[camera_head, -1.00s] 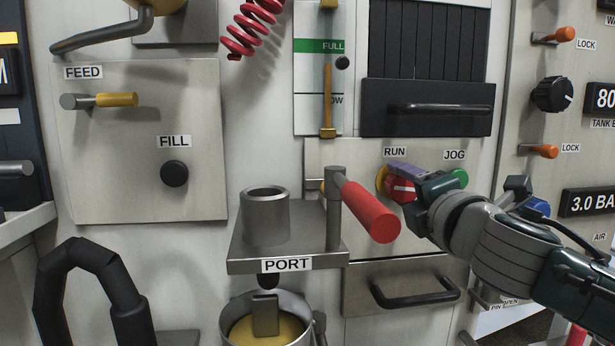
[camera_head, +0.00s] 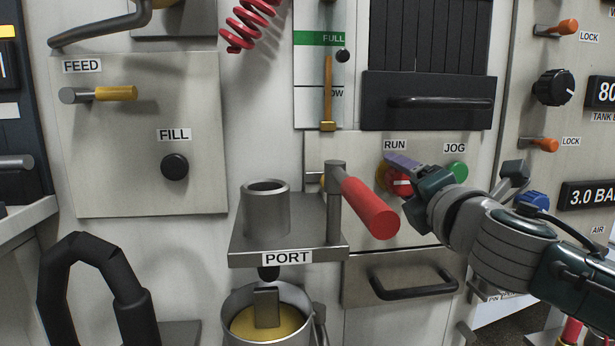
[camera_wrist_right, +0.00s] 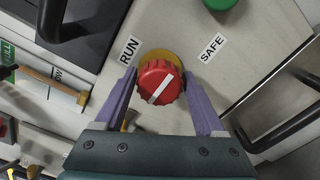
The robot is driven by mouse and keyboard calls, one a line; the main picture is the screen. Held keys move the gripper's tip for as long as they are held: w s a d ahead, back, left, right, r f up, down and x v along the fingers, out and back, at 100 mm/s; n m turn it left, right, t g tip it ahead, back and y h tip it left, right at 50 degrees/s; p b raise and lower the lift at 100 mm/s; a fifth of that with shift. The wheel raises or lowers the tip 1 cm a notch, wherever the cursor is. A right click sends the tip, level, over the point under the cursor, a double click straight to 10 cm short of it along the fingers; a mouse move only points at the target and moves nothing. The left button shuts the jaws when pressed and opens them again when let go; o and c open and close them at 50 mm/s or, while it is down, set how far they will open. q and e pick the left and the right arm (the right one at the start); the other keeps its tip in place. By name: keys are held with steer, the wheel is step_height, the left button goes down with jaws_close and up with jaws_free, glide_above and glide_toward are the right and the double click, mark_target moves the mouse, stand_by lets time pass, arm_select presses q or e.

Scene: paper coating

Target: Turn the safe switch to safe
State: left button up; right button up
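The safe switch is a red round knob (camera_wrist_right: 160,83) with a white line, on a yellow base (camera_wrist_right: 160,56). In the wrist view the RUN label (camera_wrist_right: 129,50) is up and left of it and the SAFE label (camera_wrist_right: 212,48) up and right. The white line slants from lower left to upper right. My right gripper (camera_wrist_right: 159,75) is open, its purple fingers on either side of the knob; contact cannot be told. In the head view my right gripper (camera_head: 396,180) partly covers the knob (camera_head: 399,183), and SAFE is hidden. My left gripper is not in view.
A green button (camera_head: 457,171) under JOG sits right of the knob. A lever with a red handle (camera_head: 369,208) juts out to the left. A drawer handle (camera_head: 413,288) is below, and a black handle (camera_head: 440,102) above.

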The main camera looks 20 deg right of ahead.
steer(key=shift+o, duration=1.4)
steer(key=p+v, duration=0.1)
steer(key=v, duration=0.9)
